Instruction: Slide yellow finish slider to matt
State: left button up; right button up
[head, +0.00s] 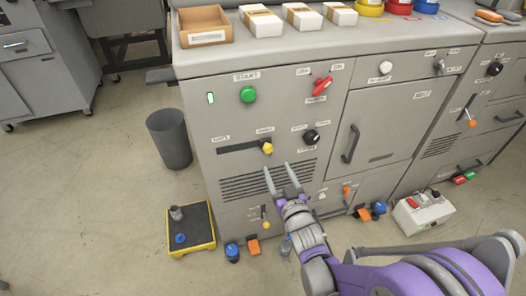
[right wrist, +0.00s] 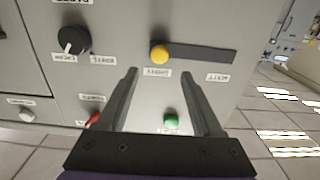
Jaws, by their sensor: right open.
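The yellow slider knob (head: 267,148) sits at the right end of a dark horizontal slot (head: 238,148) on the grey cabinet front, by the glossy label. The matt label (head: 220,138) is at the slot's left end. In the right wrist view the picture is turned over: the knob (right wrist: 159,54) is at the slot's left end and the slot (right wrist: 205,56) runs right towards the matt label (right wrist: 218,77). My right gripper (head: 278,170) is open and empty, just below the knob in the head view. In the wrist view the knob appears between its fingertips, with no visible contact. My left gripper is out of view.
A black knob (head: 311,136) is right of the slider; a green button (head: 248,94) and red handle (head: 322,86) are above. Vent slots (head: 245,186) and a small yellow lever (head: 266,223) are below. A bin (head: 170,138) and yellow-edged platform (head: 204,246) stand left on the floor.

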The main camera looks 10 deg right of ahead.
aim_at(269, 150)
jog(key=w+b, duration=0.1)
jog(key=w, duration=0.9)
jog(key=shift+a, duration=0.1)
grip_shut()
dwell(1.1)
